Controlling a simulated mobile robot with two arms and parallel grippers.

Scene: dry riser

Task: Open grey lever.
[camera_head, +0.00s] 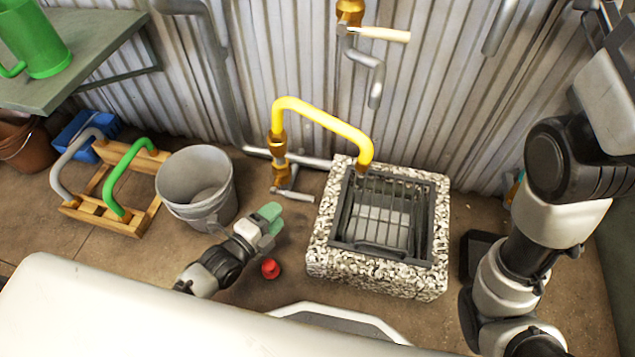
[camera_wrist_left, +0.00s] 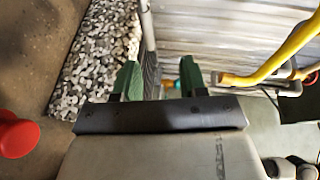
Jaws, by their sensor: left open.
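The grey lever (camera_head: 293,196) sticks out to the right from the foot of the brass fitting (camera_head: 279,150), low by the corrugated wall. The yellow pipe (camera_head: 322,117) arches from this fitting to the stone-edged basin. My left gripper (camera_head: 271,218) has green fingers, open and empty, just below and left of the lever in the head view, apart from it. In the left wrist view the open fingers (camera_wrist_left: 159,80) have nothing between them, and the yellow pipe (camera_wrist_left: 275,58) passes at the right. I cannot make out the lever clearly there. My right gripper is out of view.
The pebbled basin (camera_head: 330,255) with a dark grate stands to the right of my left gripper. A grey bucket (camera_head: 180,205) is to the left. A red knob-like object (camera_head: 270,268) lies below the gripper. A cream-handled lever (camera_head: 383,34) is high on the wall.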

